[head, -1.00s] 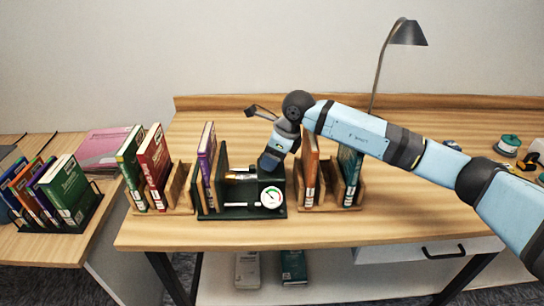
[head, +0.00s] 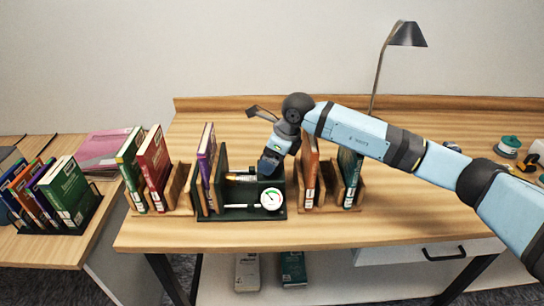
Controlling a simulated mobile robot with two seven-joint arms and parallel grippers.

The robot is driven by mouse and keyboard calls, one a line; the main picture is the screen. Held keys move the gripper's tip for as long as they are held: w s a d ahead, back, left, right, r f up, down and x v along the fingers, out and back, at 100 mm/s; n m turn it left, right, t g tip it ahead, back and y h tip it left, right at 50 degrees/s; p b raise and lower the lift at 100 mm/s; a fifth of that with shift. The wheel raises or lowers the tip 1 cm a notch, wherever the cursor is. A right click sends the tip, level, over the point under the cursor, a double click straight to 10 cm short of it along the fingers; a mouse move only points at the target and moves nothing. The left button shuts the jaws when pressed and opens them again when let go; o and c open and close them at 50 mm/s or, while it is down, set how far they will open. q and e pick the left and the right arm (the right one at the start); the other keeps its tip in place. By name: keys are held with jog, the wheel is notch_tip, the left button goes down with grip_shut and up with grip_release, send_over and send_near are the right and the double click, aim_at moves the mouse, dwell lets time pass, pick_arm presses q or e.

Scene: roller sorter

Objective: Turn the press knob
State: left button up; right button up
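A dark green press (head: 240,212) stands in the middle of the desk, with a white round gauge (head: 272,199) on its front right. A purple book (head: 206,165) stands upright at the press's left side. My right arm reaches in from the right, and my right gripper (head: 268,168) points down at the press's upper right, just above the gauge. The press knob is not clearly visible; the gripper may hide it. I cannot tell whether the fingers are open or shut. My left gripper is not in view.
Wooden book stands flank the press, with a red book (head: 154,168) and green book (head: 132,168) at left, and an orange book (head: 309,170) and teal book (head: 349,178) at right. A lamp (head: 408,35) stands behind. The desk's front strip is clear.

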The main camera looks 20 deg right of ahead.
jog(key=shift+r, duration=0.1)
jog(key=v, duration=1.3)
jog(key=shift+r, duration=0.35)
jog(key=shift+f, duration=0.1)
